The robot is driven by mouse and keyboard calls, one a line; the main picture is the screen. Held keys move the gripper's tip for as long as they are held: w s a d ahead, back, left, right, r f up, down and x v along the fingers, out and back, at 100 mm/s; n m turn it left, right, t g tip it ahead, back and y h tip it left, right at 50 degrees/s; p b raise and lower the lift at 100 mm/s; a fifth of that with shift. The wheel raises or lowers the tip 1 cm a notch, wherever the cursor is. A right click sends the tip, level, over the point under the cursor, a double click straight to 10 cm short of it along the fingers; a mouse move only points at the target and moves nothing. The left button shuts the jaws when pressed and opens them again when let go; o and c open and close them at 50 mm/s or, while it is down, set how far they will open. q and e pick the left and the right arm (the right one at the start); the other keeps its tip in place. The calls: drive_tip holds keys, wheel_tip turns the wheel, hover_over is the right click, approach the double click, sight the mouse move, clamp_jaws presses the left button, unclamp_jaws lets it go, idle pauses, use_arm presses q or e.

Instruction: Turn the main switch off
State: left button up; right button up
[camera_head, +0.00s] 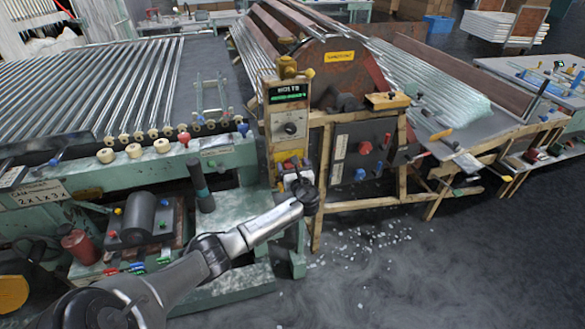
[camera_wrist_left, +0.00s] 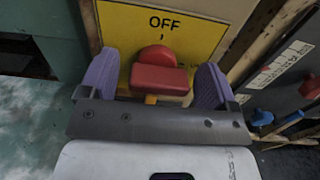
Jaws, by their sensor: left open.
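The main switch is a red handle (camera_wrist_left: 160,78) on a yellow plate (camera_wrist_left: 195,25) marked OFF, with a short black tick under the word. The handle's red block stands between the two purple fingertips of my left gripper (camera_wrist_left: 155,76), which is open around it. A gap shows on each side, so the fingers do not grip it. The handle's lower end and any other marking are hidden behind the gripper. In the head view my left gripper (camera_head: 304,192) is at the lower part of the control post, by the yellow plate (camera_head: 288,156). My right gripper is not in view.
The wooden control post (camera_head: 272,130) carries a green-lit display (camera_head: 289,92) and a black dial (camera_head: 290,129). To its right is a dark panel (camera_head: 362,150) with red and blue knobs. Wooden legs flank the post.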

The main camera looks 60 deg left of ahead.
use_arm(q)
drive_tip(key=shift+c, duration=0.5)
drive_tip(key=c, duration=0.8)
